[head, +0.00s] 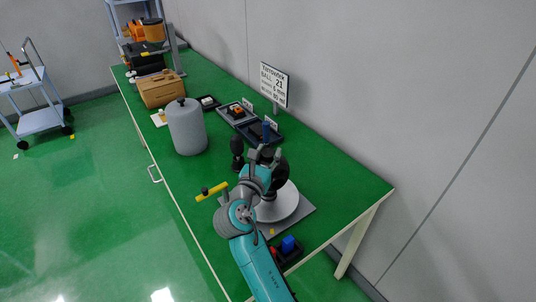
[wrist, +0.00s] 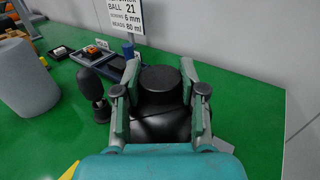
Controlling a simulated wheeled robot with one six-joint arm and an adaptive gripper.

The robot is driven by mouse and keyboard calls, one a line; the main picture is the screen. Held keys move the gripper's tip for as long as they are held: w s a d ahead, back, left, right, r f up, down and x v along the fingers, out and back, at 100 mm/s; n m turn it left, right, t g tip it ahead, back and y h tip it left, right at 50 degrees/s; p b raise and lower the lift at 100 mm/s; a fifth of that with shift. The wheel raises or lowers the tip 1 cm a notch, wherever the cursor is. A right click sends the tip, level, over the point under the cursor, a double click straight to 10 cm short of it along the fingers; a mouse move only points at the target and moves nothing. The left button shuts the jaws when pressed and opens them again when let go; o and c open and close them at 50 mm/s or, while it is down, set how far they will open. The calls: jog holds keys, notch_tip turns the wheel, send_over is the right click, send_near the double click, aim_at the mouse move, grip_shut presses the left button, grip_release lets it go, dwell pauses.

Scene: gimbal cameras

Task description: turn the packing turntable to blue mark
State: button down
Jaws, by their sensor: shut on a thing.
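The packing turntable is a white round disc (head: 287,205) on a grey base plate (head: 304,212), near the front end of the green table. A black object with a round top (wrist: 160,82) stands there, partly hidden by my arm in the head view. My gripper (wrist: 160,100) is shut on this black object, one finger on each side. A blue upright piece (head: 266,131) shows just beyond my gripper. A small yellow mark (head: 271,232) is on the near edge of the plate. I cannot make out a blue mark on the disc, as my arm covers part of it.
A dark bulb-shaped item (wrist: 95,92) stands left of my gripper. A grey cylinder (head: 187,128), a brown box (head: 160,90) and parts trays (head: 236,113) stand farther back. A black bin with a blue block (head: 288,244) is at the front. A sign (head: 274,84) stands by the wall.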

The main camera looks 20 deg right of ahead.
jog(key=c, duration=0.6)
grip_release()
jog(key=shift+c, duration=0.2)
jog(key=v, duration=1.2)
jog(key=shift+s, duration=0.1)
